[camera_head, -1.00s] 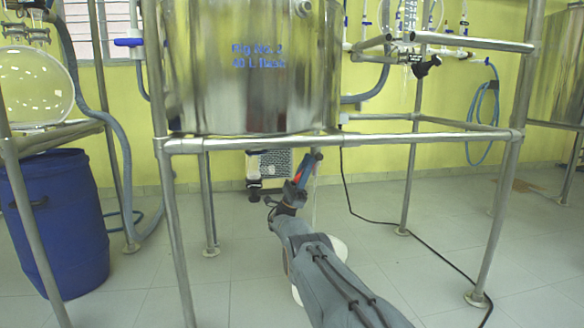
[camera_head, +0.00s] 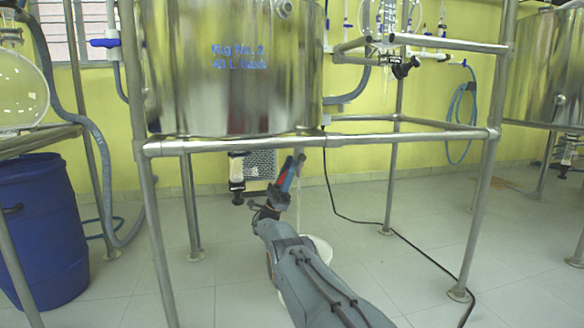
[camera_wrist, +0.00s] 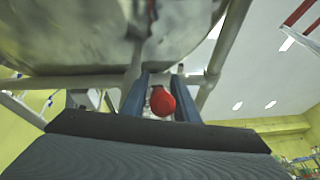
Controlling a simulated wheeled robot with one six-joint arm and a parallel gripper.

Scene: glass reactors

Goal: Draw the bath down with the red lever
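The steel bath (camera_head: 230,70), lettered in blue, hangs in a tubular frame. My gripper (camera_head: 293,163) is under its bottom edge, pointing up. In the wrist view, the two blue-grey fingers of my gripper (camera_wrist: 162,85) stand apart, one on each side of the round red end of the lever (camera_wrist: 162,102). The red end lies nearer the right finger, with a gap on the left; I cannot tell if it touches. A thin pale streak (camera_head: 299,205) drops from under the bath towards a white bucket (camera_head: 320,250), partly hidden by my arm. The lever's stem is hidden.
The frame's front rail (camera_head: 330,140) crosses just above my gripper, with a leg (camera_head: 155,235) to the left and another (camera_head: 475,220) to the right. A blue drum (camera_head: 40,235) stands at left. A black cable (camera_head: 400,237) runs over the floor. Floor between the legs is mostly clear.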

